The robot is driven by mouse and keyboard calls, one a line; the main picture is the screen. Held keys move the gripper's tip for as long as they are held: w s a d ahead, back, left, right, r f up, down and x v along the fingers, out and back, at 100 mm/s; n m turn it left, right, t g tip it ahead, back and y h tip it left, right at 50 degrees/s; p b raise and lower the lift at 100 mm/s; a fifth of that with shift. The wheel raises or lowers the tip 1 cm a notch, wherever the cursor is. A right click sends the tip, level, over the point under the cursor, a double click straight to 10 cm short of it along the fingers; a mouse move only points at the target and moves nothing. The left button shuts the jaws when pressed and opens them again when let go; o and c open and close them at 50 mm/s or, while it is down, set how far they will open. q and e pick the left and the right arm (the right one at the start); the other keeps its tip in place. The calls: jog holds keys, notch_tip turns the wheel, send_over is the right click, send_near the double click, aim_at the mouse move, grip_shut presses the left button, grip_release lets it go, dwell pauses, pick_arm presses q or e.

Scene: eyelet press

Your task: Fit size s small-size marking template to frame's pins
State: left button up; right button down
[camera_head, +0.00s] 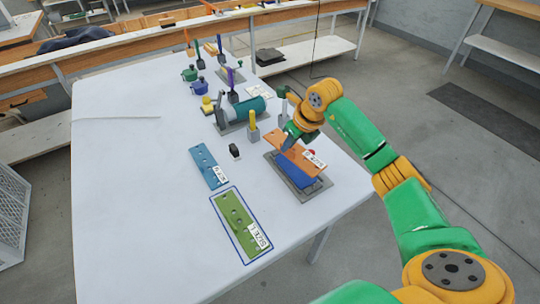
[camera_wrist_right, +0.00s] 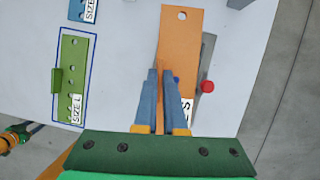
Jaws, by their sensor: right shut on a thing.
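My right gripper (camera_head: 289,138) is shut on the orange template (camera_head: 283,149), whose white label reads SIZE S. The fingers (camera_wrist_right: 160,75) stand over the template's near part in the right wrist view, where its hole shows at the far end (camera_wrist_right: 182,35). The template is over the frame, a device with a blue block (camera_head: 307,190) on a grey base plate (camera_head: 325,184). It hides most of the frame, and I cannot make out the pins or tell whether it touches them. My left gripper is not seen.
A blue template (camera_head: 209,168) and a green SIZE L template (camera_head: 237,214), inside a blue outline, lie to the left on the white table (camera_head: 150,220). A red knob (camera_wrist_right: 207,87) is beside the orange template. A teal cylinder device (camera_head: 245,110) and hand tools stand farther back.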

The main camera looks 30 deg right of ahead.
aim_at(291, 155)
jog(key=shift+w+d+m+h, duration=0.15)
jog(key=shift+d+m+h, duration=0.15)
jog(key=shift+d+m, duration=0.55)
jog(key=shift+a, duration=0.1)
jog(key=shift+w+f, duration=0.1)
jog(key=shift+f, duration=0.05)
notch_tip(291, 155, down, 5)
jog(key=b, duration=0.4)
jog(key=shift+f+b, duration=0.3)
jog(key=shift+b, duration=0.1)
jog(key=shift+r, duration=0.1)
dwell(0.4)
